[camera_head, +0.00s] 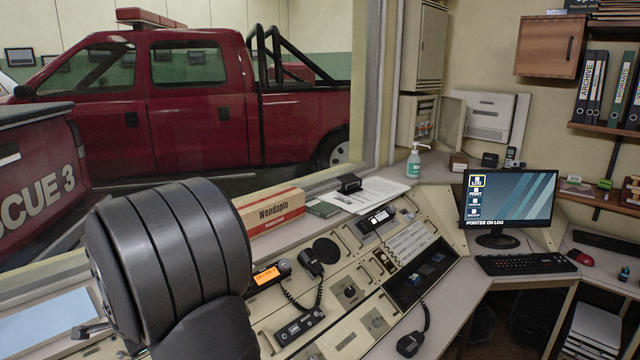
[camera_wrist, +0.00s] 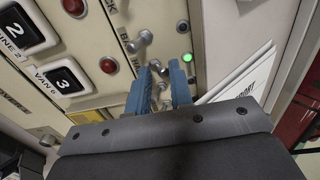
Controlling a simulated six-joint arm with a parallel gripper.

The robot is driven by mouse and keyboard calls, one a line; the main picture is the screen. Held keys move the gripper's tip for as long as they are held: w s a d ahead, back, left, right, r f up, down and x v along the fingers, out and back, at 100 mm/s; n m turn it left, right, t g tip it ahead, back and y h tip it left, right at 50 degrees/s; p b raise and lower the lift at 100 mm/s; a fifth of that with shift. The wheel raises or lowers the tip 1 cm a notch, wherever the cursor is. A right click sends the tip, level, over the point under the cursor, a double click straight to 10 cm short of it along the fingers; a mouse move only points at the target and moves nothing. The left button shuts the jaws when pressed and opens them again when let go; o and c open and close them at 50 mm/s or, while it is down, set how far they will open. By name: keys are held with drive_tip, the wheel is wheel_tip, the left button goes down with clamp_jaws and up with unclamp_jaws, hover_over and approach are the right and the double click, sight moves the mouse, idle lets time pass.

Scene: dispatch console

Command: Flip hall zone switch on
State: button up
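In the wrist view, my gripper (camera_wrist: 160,75) shows two blue fingers, apart, with a narrow gap between them. They point at a cream panel with metal toggle switches. One toggle switch (camera_wrist: 140,42) stands just beyond the fingertips. Further metal parts show in and near the gap, partly covered by the fingers. A lit green lamp (camera_wrist: 187,57) is right of the fingertips, and a red lamp (camera_wrist: 108,65) is to the left. In the head view, my arm hides the fingers and this panel area.
Papers (camera_wrist: 245,75) lie right. In the head view, the console holds a Wendaplo box (camera_head: 270,212), an orange-screened radio (camera_head: 268,277) and a corded handset (camera_head: 411,343). A monitor (camera_head: 507,200) stands right.

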drive_tip(key=shift+v, duration=3)
drive_tip(key=shift+f, duration=0.1)
